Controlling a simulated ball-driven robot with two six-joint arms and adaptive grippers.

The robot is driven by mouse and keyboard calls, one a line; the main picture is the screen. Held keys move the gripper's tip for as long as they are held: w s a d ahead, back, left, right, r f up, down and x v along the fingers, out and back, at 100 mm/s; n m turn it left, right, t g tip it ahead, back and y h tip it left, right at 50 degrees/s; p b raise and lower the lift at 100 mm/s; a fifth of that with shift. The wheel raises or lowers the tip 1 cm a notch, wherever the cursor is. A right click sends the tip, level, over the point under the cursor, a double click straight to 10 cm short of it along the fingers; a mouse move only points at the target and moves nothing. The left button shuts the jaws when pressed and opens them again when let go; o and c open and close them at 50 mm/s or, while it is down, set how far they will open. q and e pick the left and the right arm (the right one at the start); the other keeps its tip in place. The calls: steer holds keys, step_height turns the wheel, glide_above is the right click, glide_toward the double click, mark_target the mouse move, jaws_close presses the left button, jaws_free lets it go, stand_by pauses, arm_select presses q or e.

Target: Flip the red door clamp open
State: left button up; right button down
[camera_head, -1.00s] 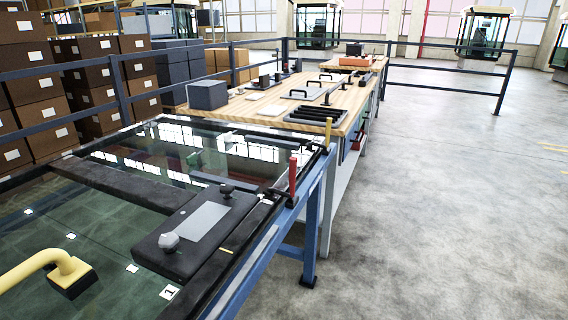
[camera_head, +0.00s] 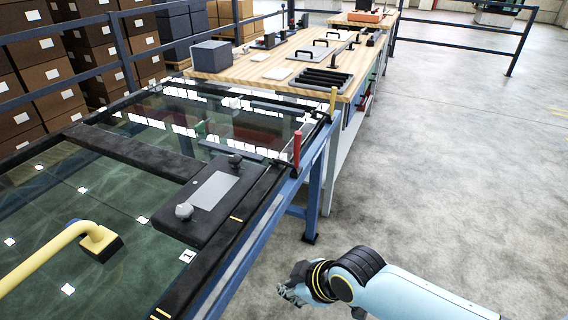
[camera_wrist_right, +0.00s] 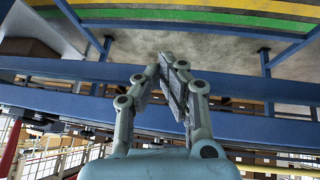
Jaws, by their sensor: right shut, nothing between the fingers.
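The red door clamp (camera_head: 297,148) stands upright at the right edge of the glass-topped door frame (camera_head: 262,222) in the head view. My right gripper (camera_head: 284,290) is low in the head view, over the floor to the right of the frame. It is apart from the clamp, below it in the picture. In the right wrist view my right gripper (camera_wrist_right: 170,62) is shut with its fingertips together and nothing between them. Blue beams pass behind the fingers there. My left gripper is not in view.
A yellow upright handle (camera_head: 333,101) stands beyond the red one. A dark plate with knobs (camera_head: 207,203) and a yellow bent handle (camera_head: 60,255) lie on the glass. A wooden workbench (camera_head: 300,65) is behind. The floor (camera_head: 430,170) at the right is clear.

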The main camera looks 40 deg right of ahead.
steer(key=w+r+n+t, duration=0.1)
steer(key=w+r, duration=0.2)
steer(key=w+a+r+n+t+p, duration=0.1)
steer(key=w+r+t, duration=0.1)
steer(key=w+r, duration=0.2)
steer(key=w+a+r+n+t, duration=0.1)
steer(key=w+r, duration=0.2)
steer(key=w, duration=0.1)
steer(key=shift+w+r+n+t+y, duration=0.1)
steer(key=shift+r+n+t+y, duration=0.2)
steer(key=shift+n+t+y, duration=0.1)
steer(key=w+d+r+t+h, duration=0.1)
steer(key=w+d+h, duration=0.1)
steer(key=w+d+r+n+t+h+p, duration=0.1)
steer(key=w+d+r+t+h, duration=0.1)
steer(key=w, duration=0.1)
steer(key=w+d+r+t+h, duration=0.1)
steer(key=w+d+h, duration=0.1)
steer(key=w+d, duration=0.1)
steer(key=shift+d+r+n+t+h, duration=0.1)
steer(key=shift+r+n+t+h, duration=0.05)
steer(key=shift+n+t+h, duration=0.2)
steer(key=d+h, duration=0.1)
steer(key=h, duration=0.1)
steer(key=d+g+h, duration=0.1)
steer(key=d, duration=0.1)
steer(key=s+d+r+h, duration=0.1)
steer(key=h, duration=0.1)
steer(key=shift+d+h+p, duration=0.35)
steer(key=shift+d, duration=0.05)
